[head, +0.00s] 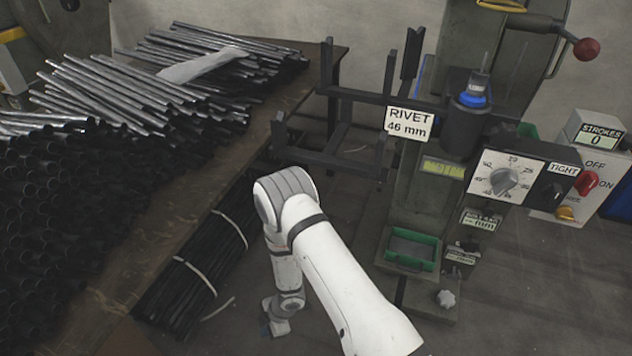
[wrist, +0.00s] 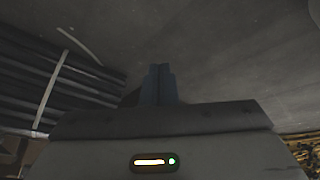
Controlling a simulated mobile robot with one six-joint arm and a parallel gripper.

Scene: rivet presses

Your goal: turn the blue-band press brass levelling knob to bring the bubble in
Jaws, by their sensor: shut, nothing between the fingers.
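The press with the blue band (head: 473,99) stands right of centre in the head view. A yellow-green level vial (head: 443,168) is on its front; its bubble is too small to make out. A pale lobed knob (head: 446,298) sits low at the press base; I cannot tell if it is brass. My gripper (head: 278,328) hangs low over the floor, left of the press and well apart from that knob. In the wrist view its fingers (wrist: 160,85) are together, with nothing between them. The knob cannot be made out in the wrist view.
A bench (head: 255,130) with piled metal tubes fills the left. A strapped bundle of dark tubes (head: 200,265) lies beside my gripper. A black rack (head: 335,155) and a green bin (head: 411,250) stand near the press. A control box (head: 577,180) is at right.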

